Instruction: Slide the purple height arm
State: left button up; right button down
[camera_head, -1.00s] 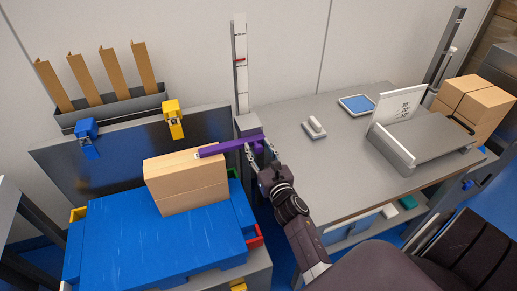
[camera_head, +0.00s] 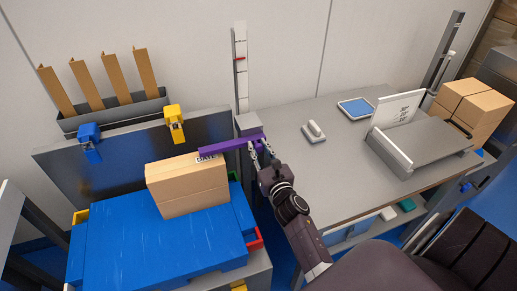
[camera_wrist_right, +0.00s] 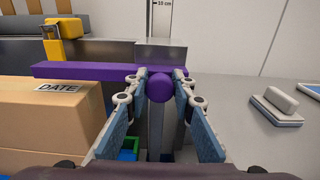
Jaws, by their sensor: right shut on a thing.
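The purple height arm (camera_head: 228,145) reaches left from a grey block on the upright post, over the right part of the cardboard box (camera_head: 187,188). It also shows in the right wrist view (camera_wrist_right: 85,71), with a round purple knob (camera_wrist_right: 159,88) at its right end. My right gripper (camera_head: 261,157) is shut on this knob; in the right wrist view its two fingers (camera_wrist_right: 158,90) stand on either side of it. The box top bears a DATE label (camera_wrist_right: 59,87). My left gripper is not in view.
The box rests on a blue surface (camera_head: 150,250). Yellow (camera_head: 174,125) and blue (camera_head: 90,140) devices sit on the panel behind. The grey table (camera_head: 340,170) at right holds a small white device (camera_head: 313,131), a tablet (camera_head: 355,108) and a scale-like platform (camera_head: 425,143).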

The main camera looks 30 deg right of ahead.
notch_tip(320, 180, up, 6)
jog(key=shift+w+f+p, duration=0.1)
jog(key=shift+f+p, duration=0.05)
jog(key=shift+p, duration=1.1)
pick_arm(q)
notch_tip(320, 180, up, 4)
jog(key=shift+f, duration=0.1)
pick_arm(e)
jog(key=shift+t, duration=0.3)
jog(key=shift+r, duration=0.2)
jog(key=c, duration=1.7)
grip_release()
jog(key=shift+o, duration=0.2)
jog(key=shift+f, duration=0.15)
